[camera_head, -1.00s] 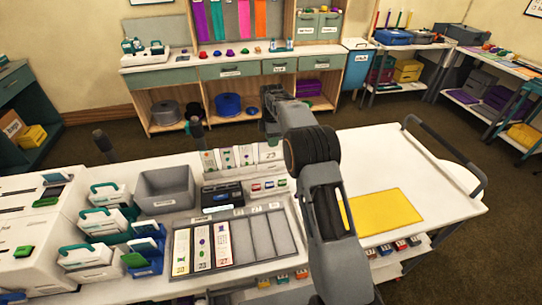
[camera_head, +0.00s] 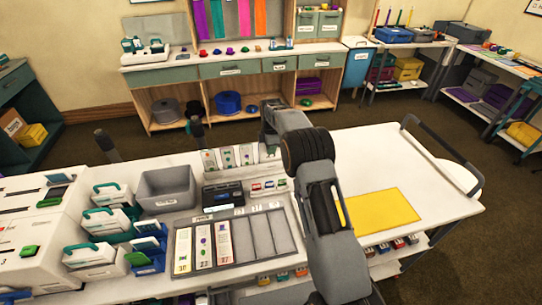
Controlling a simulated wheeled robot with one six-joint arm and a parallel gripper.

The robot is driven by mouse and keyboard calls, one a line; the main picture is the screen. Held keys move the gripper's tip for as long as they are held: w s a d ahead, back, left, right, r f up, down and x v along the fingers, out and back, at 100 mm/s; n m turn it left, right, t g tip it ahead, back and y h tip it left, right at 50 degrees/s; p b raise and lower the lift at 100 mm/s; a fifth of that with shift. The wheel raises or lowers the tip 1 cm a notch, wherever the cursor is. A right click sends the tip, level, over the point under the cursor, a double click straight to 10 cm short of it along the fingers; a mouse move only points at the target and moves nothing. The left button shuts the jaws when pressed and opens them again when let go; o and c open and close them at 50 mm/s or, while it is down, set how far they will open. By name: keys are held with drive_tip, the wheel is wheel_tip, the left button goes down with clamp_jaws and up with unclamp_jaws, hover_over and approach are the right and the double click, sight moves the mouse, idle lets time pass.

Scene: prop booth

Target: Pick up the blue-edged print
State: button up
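A grey slotted tray (camera_head: 291,257) lies on the white bench top. Three narrow printed strips stand out in its left slots: the left strip (camera_head: 182,251), the middle strip (camera_head: 203,245) and the right strip (camera_head: 224,243). Their edge colours are too small to tell. A pale bluish strip (camera_head: 219,209) shows at the front of a small black device (camera_head: 222,194) behind the tray. I cannot tell which print is blue-edged. My gripper (camera_head: 268,140) is at the far end of my arm, behind the tray's right side. Its fingers are not clear, and my arm hides part of the bench.
A grey bin (camera_head: 166,188) stands left of the black device. Small upright cards (camera_head: 227,157) stand behind it. White machines (camera_head: 40,235) and teal-handled boxes (camera_head: 97,257) crowd the left. A yellow mat (camera_head: 382,212) lies to the right, with clear white bench around it.

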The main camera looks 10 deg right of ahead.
clamp_jaws()
drive_tip(key=shift+r, duration=0.1)
wheel_tip(320, 180, up, 10)
drive_tip(key=shift+f+b, duration=0.1)
drive_tip(key=shift+b, duration=0.6)
